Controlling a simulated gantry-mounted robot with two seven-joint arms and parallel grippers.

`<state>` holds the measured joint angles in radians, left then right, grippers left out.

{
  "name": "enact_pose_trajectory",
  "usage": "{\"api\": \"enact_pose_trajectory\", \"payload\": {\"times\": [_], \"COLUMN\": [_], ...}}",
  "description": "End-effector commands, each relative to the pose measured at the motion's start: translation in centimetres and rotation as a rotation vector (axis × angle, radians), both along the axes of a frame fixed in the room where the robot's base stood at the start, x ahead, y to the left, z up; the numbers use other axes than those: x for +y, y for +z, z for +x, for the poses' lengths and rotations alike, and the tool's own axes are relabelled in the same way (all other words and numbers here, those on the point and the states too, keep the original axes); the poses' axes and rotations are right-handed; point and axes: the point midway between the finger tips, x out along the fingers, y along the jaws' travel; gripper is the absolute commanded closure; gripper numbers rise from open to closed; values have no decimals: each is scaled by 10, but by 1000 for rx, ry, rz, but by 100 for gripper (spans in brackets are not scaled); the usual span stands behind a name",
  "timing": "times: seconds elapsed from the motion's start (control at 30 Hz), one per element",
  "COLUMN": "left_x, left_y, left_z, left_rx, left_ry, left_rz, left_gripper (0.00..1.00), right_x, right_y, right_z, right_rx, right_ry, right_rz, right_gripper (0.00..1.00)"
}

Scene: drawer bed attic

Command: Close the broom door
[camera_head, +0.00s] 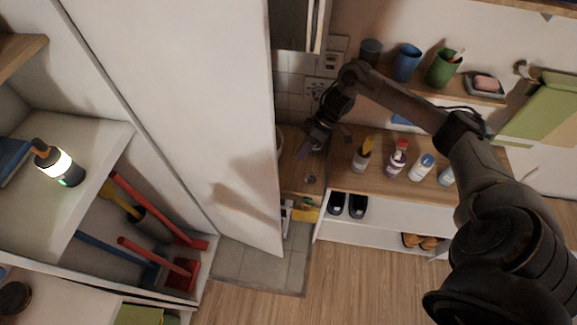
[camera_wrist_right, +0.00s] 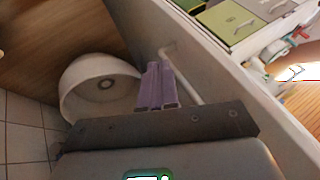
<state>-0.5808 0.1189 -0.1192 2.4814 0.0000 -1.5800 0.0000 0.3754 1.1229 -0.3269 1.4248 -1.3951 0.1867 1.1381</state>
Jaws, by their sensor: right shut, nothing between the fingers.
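The tall white broom door (camera_head: 185,100) stands open in the head view, swung out from the cabinet on the left. Inside the cabinet are red-handled and blue-handled tools, with red broom heads (camera_head: 182,272). My right gripper (camera_head: 310,150) is on the far side of the door, to the right of its free edge. Its purple fingers (camera_wrist_right: 156,86) are shut and empty in the right wrist view. They are close beside a pale bar handle (camera_wrist_right: 180,72) on a white panel that looks like the door; I cannot tell whether they touch. My left gripper is not in view.
A wooden-topped shoe bench (camera_head: 400,170) with bottles stands right of the door. A wall shelf (camera_head: 475,95) holds cups above it. The floor (camera_head: 290,305) before the door is clear. A round white bowl (camera_wrist_right: 95,85) is near the gripper.

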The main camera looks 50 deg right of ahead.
Motion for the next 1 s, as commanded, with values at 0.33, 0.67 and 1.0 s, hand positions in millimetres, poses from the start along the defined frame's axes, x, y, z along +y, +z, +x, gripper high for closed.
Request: {"api": "enact_pose_trajectory", "payload": {"times": [0.33, 0.67, 1.0], "left_x": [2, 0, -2], "left_y": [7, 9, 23], "left_z": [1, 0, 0], "left_rx": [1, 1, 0], "left_ry": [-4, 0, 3], "left_rz": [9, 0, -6], "left_gripper": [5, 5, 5], "right_x": [16, 50, 86], "right_y": [-4, -52, -61], "right_z": [16, 29, 21], "right_rx": [-31, -30, -31], "right_ry": [2, 1, 4], "right_rz": [0, 0, -3], "right_gripper": [100, 100, 100]}}
